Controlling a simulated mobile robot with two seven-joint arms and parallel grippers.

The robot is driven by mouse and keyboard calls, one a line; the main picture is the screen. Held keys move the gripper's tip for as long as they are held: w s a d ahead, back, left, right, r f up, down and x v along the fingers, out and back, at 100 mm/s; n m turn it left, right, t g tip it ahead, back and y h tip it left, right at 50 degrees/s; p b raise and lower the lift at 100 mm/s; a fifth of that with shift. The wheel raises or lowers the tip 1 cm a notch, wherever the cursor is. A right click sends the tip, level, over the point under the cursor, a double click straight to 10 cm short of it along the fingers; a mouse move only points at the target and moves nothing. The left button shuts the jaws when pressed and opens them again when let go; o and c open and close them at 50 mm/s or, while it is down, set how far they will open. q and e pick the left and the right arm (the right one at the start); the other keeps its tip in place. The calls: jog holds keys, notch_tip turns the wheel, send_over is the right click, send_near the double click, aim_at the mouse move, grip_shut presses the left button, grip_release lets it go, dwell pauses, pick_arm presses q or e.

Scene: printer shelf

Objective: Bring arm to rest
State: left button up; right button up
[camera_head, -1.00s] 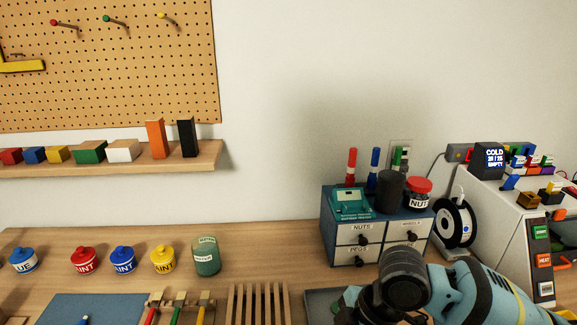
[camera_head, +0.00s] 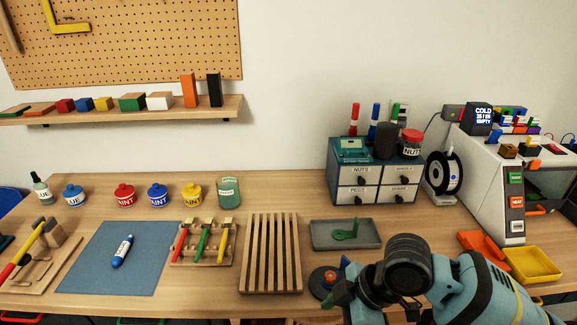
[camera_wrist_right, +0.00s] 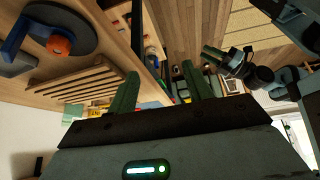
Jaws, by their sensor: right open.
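My right arm comes in at the lower right of the head view, and its gripper (camera_head: 343,287) is at the table's front side, near a dark round base with an orange-red knob (camera_head: 330,278). In the right wrist view the two green fingers of my right gripper (camera_wrist_right: 160,90) stand apart with nothing between them. Another arm with a dark green gripper (camera_wrist_right: 213,52), seemingly my left, shows at the upper right of that view; its jaw opening is unclear. The head view does not show my left arm.
A wooden slatted rack (camera_head: 270,253), a grey tray (camera_head: 318,236) with a green part and a drawer cabinet (camera_head: 374,184) are near my right arm. A yellow tray (camera_head: 533,264) and the printer (camera_head: 487,190) stand to the right. The blue mat (camera_head: 98,262) holds a blue-white tube.

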notch_tip(320, 180, down, 10)
jog(key=a+f+m+t+y, duration=0.1)
jog(key=a+m+t+y, duration=0.1)
jog(key=m+t, duration=0.55)
pick_arm(q)
jog(key=shift+s+a+f, duration=0.1)
jog(key=shift+a+f, duration=0.2)
jog(key=shift+f, duration=0.25)
pick_arm(e)
jog(key=s+d+f+m+t+h, duration=0.1)
jog(key=s+d+f+m+h, duration=0.5)
jog(key=s+d+f, duration=0.6)
jog(key=shift+s+d+f+m, duration=0.2)
jog(key=shift+s+d+m, duration=0.65)
jog(key=shift+s+d, duration=0.35)
jog(key=shift+t, duration=0.25)
